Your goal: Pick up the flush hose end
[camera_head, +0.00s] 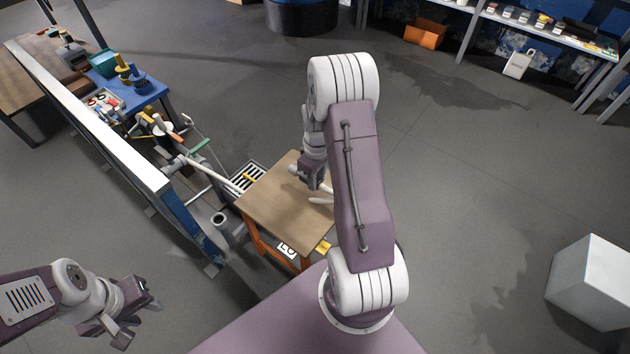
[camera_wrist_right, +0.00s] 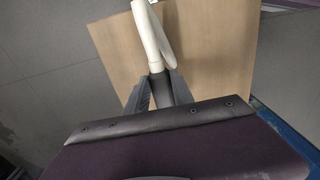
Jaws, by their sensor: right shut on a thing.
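The flush hose shows in the right wrist view as a cream tube (camera_wrist_right: 150,35) that bends in a loop, with a dark end piece (camera_wrist_right: 156,84). My right gripper (camera_wrist_right: 156,92) is shut on that dark end, one finger on each side. In the head view my right gripper (camera_head: 318,184) is low over the small wooden table, with a pale piece of hose (camera_head: 321,201) beside it. My right arm hides part of the hose and table there. My left gripper (camera_head: 142,313) is open and empty at the lower left, away from the hose.
The small wooden table (camera_head: 265,205) has orange legs and stands by a floor grate (camera_head: 243,178). A long blue and white frame (camera_head: 120,150) with pipes and valves runs along the left. A blue side table (camera_head: 145,95) holds coloured parts. A white block (camera_head: 592,283) stands right.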

